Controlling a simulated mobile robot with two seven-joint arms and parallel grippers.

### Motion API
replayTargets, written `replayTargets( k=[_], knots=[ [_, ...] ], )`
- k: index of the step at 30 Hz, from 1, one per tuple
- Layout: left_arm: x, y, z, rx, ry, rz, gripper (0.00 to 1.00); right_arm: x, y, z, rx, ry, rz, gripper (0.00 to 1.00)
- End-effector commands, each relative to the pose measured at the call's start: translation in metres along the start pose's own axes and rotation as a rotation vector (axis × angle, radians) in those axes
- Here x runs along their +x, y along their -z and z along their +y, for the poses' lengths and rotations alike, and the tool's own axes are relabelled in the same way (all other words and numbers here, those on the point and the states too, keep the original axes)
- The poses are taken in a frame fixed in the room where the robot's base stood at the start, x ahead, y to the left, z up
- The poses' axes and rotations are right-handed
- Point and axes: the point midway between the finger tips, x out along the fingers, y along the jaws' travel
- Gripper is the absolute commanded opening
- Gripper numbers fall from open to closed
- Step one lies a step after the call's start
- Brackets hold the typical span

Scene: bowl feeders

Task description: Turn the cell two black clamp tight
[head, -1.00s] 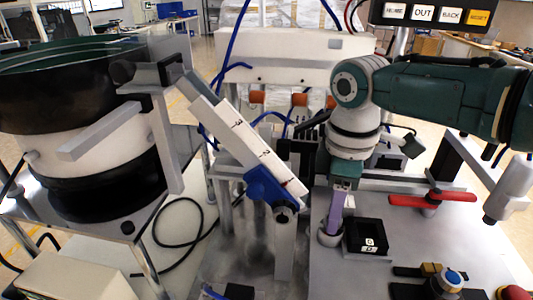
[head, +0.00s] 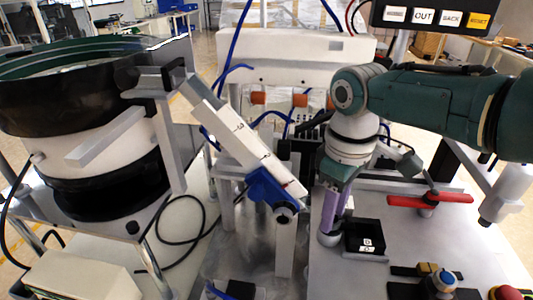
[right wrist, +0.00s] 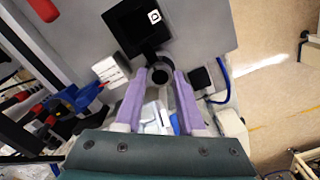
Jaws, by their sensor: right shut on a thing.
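My right gripper (head: 330,232) points down at the grey plate, its purple fingers closed about a small grey round piece (head: 328,240). In the right wrist view, the right gripper (right wrist: 158,74) has its fingertips on either side of this round piece (right wrist: 161,75), which looks dark in its middle. The fingers hide part of it. I cannot tell for sure which part is the cell two black clamp, as no label for it shows here. My left gripper is not in view.
A black box (head: 365,249) with a white label stands right beside the fingers. A red handle (head: 430,199) and a blue knob (head: 447,278) are further right. A sloped white track (head: 240,142) with a blue bracket (head: 270,190) and a bowl feeder (head: 85,130) are left.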

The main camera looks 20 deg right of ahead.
Motion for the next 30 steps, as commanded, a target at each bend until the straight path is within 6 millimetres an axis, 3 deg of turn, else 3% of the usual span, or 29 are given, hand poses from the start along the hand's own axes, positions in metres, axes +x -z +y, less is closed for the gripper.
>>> replayTargets(
  k=[6,7,14,23,30],
  knots=[
    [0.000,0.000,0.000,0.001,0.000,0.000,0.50,-0.001,0.000,-0.001,-0.001,0.003,0.000,0.00],
    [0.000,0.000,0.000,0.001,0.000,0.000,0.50,-0.001,0.001,-0.001,-0.001,0.003,0.000,0.42],
    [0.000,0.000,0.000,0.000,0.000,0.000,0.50,-0.001,0.000,-0.001,-0.002,0.002,0.000,0.68],
    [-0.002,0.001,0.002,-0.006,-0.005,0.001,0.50,-0.004,0.000,0.000,-0.002,0.000,0.001,0.69],
    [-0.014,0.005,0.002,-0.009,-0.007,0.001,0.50,-0.041,0.001,0.001,-0.004,-0.001,0.004,0.69]
  ],
)
